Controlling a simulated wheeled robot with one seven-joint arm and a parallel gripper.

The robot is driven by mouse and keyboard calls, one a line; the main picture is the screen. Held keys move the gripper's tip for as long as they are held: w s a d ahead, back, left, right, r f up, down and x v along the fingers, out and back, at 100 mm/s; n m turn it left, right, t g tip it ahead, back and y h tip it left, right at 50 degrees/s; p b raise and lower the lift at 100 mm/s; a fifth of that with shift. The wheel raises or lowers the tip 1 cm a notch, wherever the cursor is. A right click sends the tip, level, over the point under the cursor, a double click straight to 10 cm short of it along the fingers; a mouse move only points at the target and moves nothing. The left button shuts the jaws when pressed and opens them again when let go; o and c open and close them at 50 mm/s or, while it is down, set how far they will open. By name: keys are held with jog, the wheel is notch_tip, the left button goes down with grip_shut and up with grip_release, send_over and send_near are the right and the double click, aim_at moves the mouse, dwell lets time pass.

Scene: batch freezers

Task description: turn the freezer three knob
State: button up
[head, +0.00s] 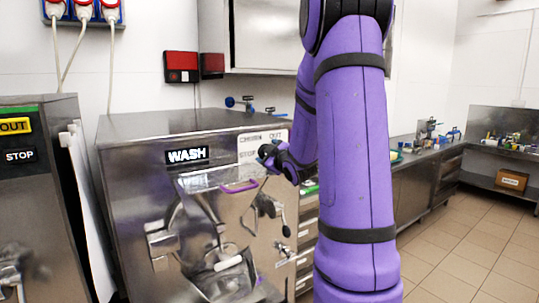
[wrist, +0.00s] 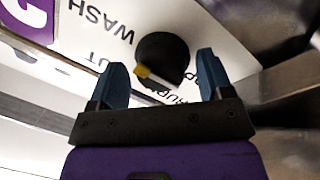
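A round black knob (wrist: 163,55) with a yellow mark shows in the wrist view. It sits on a white label panel (wrist: 225,25), which also shows in the head view (head: 247,143) on the front of the middle steel freezer (head: 140,150). My gripper (wrist: 161,66) is open, with one blue finger on each side of the knob and a visible gap to each. Whether the fingertips reach past the knob's face is hard to tell. In the head view my gripper (head: 268,153) is at the panel's lower right and the knob is hidden.
Another freezer (head: 35,185) stands at the left. A steel counter (head: 420,165) runs along the right wall, with open tiled floor (head: 470,240) before it.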

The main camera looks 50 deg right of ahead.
jog(key=shift+s, duration=0.1)
jog(key=v, duration=1)
jog(key=shift+s, duration=0.3)
jog(key=shift+a, duration=0.15)
